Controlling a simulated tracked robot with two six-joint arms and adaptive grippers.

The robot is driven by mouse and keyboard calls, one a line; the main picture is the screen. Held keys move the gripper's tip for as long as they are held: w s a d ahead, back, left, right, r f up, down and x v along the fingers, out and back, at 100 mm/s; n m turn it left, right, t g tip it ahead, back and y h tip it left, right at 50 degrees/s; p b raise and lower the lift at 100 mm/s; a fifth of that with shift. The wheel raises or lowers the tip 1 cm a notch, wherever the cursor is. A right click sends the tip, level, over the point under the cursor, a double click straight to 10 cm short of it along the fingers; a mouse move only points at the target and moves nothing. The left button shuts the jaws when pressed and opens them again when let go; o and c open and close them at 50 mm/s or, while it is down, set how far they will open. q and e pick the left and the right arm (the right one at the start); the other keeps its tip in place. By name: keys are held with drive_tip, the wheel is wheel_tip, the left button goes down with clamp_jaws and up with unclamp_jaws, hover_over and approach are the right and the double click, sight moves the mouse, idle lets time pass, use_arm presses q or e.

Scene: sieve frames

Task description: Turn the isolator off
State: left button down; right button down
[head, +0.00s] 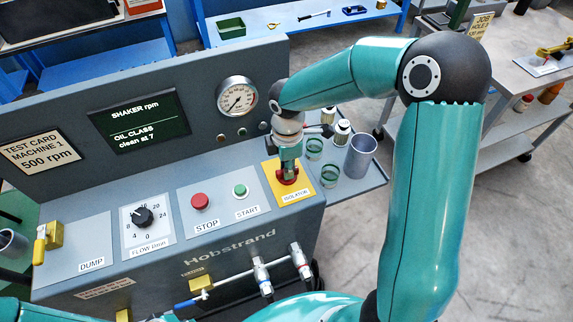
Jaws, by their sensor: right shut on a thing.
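The isolator is a red knob (288,181) on a yellow plate (272,174) at the right end of the grey machine's sloping panel. Its label (295,195) reads ISOLATOR. My right gripper (287,171) points down over the knob and is shut on it. The fingers hide much of the knob, so I cannot tell which way it is turned. My left gripper is not in view; only part of my left arm shows along the bottom left edge.
Left of the isolator are a green START button (240,190), a red STOP button (200,201) and a black flow dial (143,216). Glass jars (330,174) and a grey cup (360,157) stand on the right-hand shelf. A gauge (237,97) sits behind.

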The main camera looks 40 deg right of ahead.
drive_tip(key=shift+w+r+n, duration=0.1)
drive_tip(key=shift+n, duration=0.4)
drive_tip(key=c, duration=1.1)
unclamp_jaws()
wheel_tip(320, 180, up, 12)
drive_tip(key=shift+f, duration=0.1)
